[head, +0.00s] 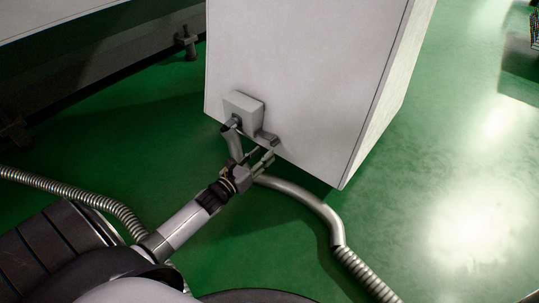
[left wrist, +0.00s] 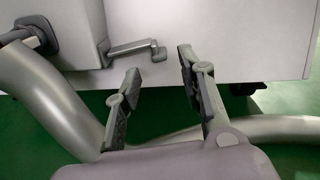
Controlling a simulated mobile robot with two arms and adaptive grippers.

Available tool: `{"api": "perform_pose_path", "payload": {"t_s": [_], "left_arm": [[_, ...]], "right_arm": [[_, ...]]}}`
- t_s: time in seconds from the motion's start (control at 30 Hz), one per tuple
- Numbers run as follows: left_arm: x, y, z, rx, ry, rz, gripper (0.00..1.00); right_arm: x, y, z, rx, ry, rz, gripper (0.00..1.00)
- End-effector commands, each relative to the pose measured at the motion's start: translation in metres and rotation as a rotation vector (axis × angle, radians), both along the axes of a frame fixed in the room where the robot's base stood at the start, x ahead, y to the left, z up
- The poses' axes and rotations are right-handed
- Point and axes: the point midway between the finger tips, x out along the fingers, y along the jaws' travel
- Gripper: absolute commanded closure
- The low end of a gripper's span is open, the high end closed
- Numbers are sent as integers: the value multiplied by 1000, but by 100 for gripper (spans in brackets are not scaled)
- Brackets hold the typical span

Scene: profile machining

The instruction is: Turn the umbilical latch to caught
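The umbilical latch (head: 267,138) is a small grey lever on the right side of a grey box (head: 243,108) low on the white cabinet. In the left wrist view the latch (left wrist: 132,47) sticks out roughly level to the right from the box (left wrist: 85,32), with a short knob at its end. My left gripper (head: 262,157) is just in front of and below the latch. In the left wrist view its fingers (left wrist: 158,70) are spread with nothing between them, and the latch end is just beyond their tips, apparently apart. My right gripper is not in view.
A thick grey umbilical hose (head: 300,197) drops from the box, passes behind my left gripper and runs right along the floor; it also shows in the left wrist view (left wrist: 48,95). The white cabinet (head: 300,70) blocks the space behind.

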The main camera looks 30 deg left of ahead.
Motion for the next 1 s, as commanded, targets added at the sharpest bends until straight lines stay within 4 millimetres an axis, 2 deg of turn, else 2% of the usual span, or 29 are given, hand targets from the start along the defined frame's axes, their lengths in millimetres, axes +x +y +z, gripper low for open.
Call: {"api": "perform_pose_path", "payload": {"t_s": [0.03, 0.2, 0.3, 0.67, 1.0], "left_arm": [[11, 0, -4, 2, -4, -1, 63], [34, -2, -3, 1, -2, -1, 63], [42, -3, -2, 1, -1, 0, 63], [45, -3, 0, 0, 1, 1, 64], [45, -3, 0, 0, 1, 1, 87]], "right_arm": [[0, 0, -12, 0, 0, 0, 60], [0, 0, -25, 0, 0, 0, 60], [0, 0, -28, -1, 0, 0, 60], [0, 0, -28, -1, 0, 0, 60], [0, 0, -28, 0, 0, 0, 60]]}}
